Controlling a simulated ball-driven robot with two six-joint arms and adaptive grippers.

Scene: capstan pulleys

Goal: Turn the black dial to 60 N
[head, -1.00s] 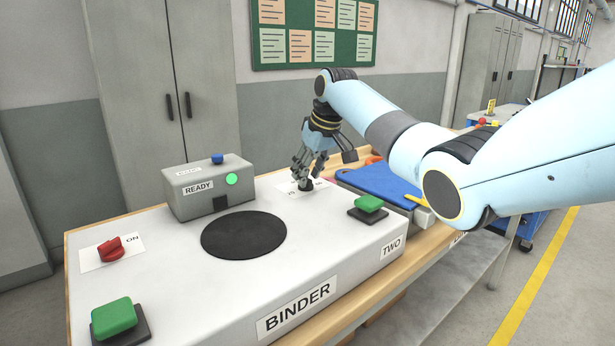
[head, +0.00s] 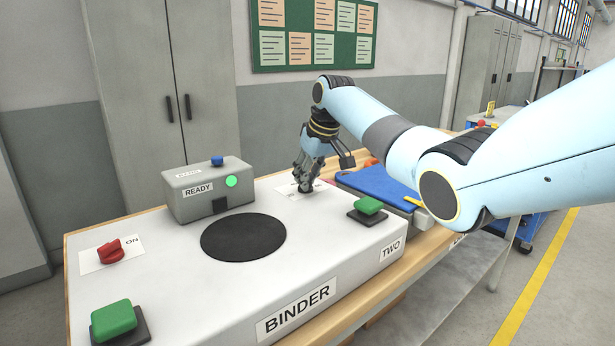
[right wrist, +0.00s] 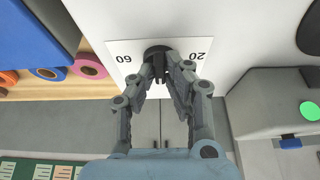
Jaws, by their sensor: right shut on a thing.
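The black dial (right wrist: 155,50) sits on a white scale card (right wrist: 122,47), which is marked 60 and 20 on either side of it in the right wrist view. My right gripper (right wrist: 164,66) points down at the dial with its fingers shut on it. In the head view, my right gripper (head: 307,187) covers most of the dial at the back right of the white binder panel. I cannot tell which mark the dial points to. My left gripper is not in view.
The white panel also bears a red knob (head: 110,250), two green buttons (head: 112,319) (head: 369,205) and a black disc (head: 243,237). A grey box (head: 184,209) with a lit green lamp stands left of the dial. A blue tray (head: 380,185) lies to the right.

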